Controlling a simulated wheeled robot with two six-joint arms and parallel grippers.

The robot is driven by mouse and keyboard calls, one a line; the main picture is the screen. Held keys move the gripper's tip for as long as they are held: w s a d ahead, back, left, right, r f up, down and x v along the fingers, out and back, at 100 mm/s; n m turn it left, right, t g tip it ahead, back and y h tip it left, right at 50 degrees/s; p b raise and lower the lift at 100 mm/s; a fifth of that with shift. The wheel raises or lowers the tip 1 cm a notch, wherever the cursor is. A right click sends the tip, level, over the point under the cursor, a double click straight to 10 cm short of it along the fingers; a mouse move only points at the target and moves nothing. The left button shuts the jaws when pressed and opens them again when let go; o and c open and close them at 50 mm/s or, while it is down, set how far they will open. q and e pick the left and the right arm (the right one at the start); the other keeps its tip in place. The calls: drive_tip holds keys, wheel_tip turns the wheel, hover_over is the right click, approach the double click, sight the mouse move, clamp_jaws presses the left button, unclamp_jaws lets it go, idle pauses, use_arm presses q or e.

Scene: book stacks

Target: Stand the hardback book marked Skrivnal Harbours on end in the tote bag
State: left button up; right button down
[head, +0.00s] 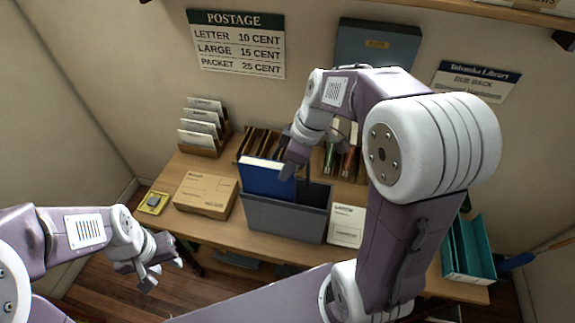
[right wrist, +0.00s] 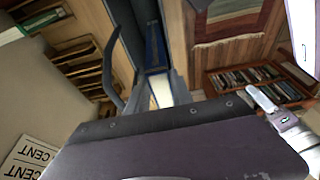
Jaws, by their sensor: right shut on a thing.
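A blue hardback (head: 266,179) with pale page edges stands upright at the left end of the grey tote bag (head: 285,220). Its lower part is hidden behind the tote's front wall, so I cannot tell whether it touches the bottom. No title is readable on it. My right gripper (head: 289,170) is shut on the book's upper right side. In the right wrist view the book (right wrist: 154,48) shows nearly edge-on at the dark fingers. My left gripper (head: 166,271) is open and empty, in front of the desk at lower left.
A cardboard parcel (head: 204,195) stands left of the tote, and a white card or booklet (head: 346,226) lies right of it. Book racks (head: 262,144) and a card holder (head: 203,128) stand behind. A teal file box (head: 468,248) is at the right end.

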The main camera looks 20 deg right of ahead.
sight(288, 189)
drive_tip(key=shift+f, duration=0.25)
drive_tip(key=shift+f+b, duration=0.15)
drive_tip(key=shift+b, duration=0.15)
drive_tip(key=shift+f+b, duration=1.25)
drive_tip(key=shift+f, duration=0.15)
drive_tip(key=shift+f+b, duration=1.3)
drive_tip(key=shift+f, duration=0.15)
drive_tip(key=shift+f+b, duration=1.35)
drive_tip(key=shift+f, duration=0.2)
